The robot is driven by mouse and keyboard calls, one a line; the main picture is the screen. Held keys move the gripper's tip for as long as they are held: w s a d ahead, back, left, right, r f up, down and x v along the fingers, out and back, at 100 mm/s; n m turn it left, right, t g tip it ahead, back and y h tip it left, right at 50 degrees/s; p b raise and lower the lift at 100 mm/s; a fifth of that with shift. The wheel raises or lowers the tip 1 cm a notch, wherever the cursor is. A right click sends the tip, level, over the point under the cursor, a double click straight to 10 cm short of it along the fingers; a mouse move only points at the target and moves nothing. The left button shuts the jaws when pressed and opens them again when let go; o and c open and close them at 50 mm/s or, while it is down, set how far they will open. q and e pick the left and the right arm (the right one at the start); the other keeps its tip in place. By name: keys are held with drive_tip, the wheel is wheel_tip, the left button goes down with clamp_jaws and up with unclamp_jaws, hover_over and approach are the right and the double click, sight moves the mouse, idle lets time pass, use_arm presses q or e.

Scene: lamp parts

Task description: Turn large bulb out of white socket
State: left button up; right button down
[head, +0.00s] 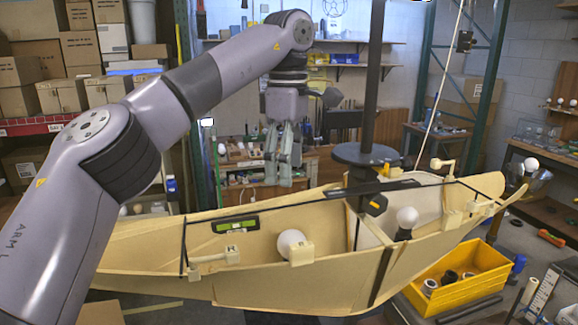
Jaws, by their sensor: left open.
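A large white bulb (290,241) sits in the near part of the boat-shaped wooden hull. A cream-white block, seemingly the white socket (302,254), is at its lower right and covers part of it. Its threaded end is hidden. My left gripper (280,183) hangs with its fingers pointing down, above and behind the hull in the picture. It is open and empty, apart from the bulb. My right gripper is not in view.
The wooden hull (270,288) fills the middle. Another white bulb (407,216) stands in a black socket (403,234). A yellow bin (462,278) is at lower right.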

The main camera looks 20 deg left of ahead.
use_arm(q)
drive_tip(key=b, duration=0.2)
hover_over(288, 233)
drive_tip(key=f, duration=0.5)
drive_tip(key=shift+s+d+f, duration=0.1)
drive_tip(key=shift+s, duration=0.2)
drive_tip(key=f, duration=0.1)
drive_tip(key=f+p, duration=0.1)
drive_tip(key=w+f, duration=0.1)
drive_tip(key=shift+w+a+f, duration=0.1)
drive_tip(key=shift+a+f, duration=0.15)
drive_tip(key=f, duration=0.1)
drive_tip(key=f+p, duration=0.1)
drive_tip(key=f, duration=0.2)
drive_tip(key=shift+s+d+f, duration=0.1)
drive_tip(key=shift+s+f, duration=0.05)
drive_tip(key=shift+s, duration=0.1)
wheel_tip(288, 233, down, 3)
drive_tip(key=shift+w+r+p, duration=0.1)
drive_tip(key=shift+p, duration=0.45)
drive_tip(key=shift+f, duration=0.3)
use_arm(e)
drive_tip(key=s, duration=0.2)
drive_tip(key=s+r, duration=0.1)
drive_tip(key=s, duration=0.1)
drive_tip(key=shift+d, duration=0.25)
use_arm(q)
drive_tip(key=shift+c, duration=0.5)
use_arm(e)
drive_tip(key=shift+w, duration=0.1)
